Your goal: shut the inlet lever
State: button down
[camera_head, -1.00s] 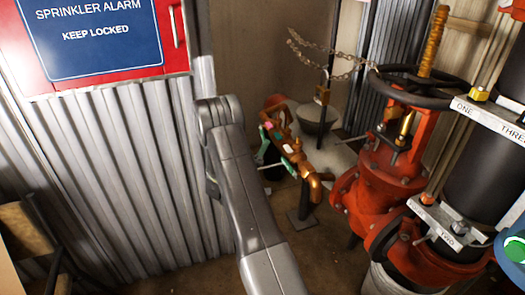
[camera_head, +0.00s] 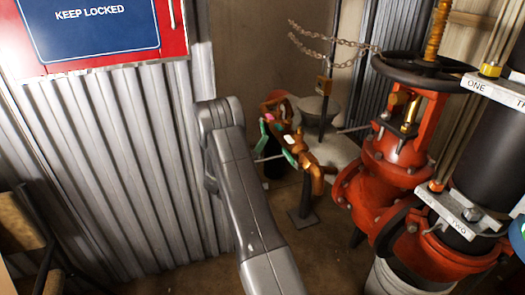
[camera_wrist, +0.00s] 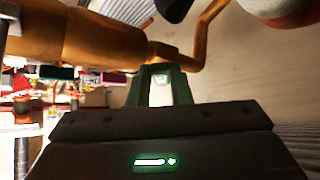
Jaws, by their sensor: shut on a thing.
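The copper-coloured inlet pipework (camera_head: 315,168) stands on a dark post in the middle of the head view. In the wrist view its thick body (camera_wrist: 95,40) runs across the upper left, and a thinner bent pipe (camera_wrist: 203,40) rises on the right. My gripper (camera_head: 277,136) is at the left side of this pipework, with green fingers. In the wrist view the fingers (camera_wrist: 162,82) are close together just below the pipework, shut on what appears to be the inlet lever. The held part is mostly hidden, so its exact angle cannot be told.
A red valve (camera_head: 390,165) with a dark handwheel (camera_head: 425,70) stands at the right, beside a black labelled pipe. A chain (camera_head: 325,45) hangs behind the pipework.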

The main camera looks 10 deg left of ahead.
jog(key=shift+w+a+f+m+h+b, duration=0.15)
jog(key=shift+w+f+m+h+b, duration=0.05)
jog(key=shift+m+h+b, duration=0.5)
jog(key=shift+w+a+f+m+h+b, duration=0.15)
jog(key=shift+w+m+h+b, duration=0.1)
jog(key=shift+m+h+b, duration=0.4)
jog(key=shift+w+a+f+m+h+b, duration=0.2)
jog(key=shift+m+h+b, duration=0.35)
jog(key=shift+m+b, duration=0.3)
jog(key=c, duration=1.3)
grip_release()
jog(key=p+v, duration=0.3)
jog(key=v, duration=1)
jog(key=shift+s+a+f, duration=0.15)
jog(key=shift+s, duration=0.2)
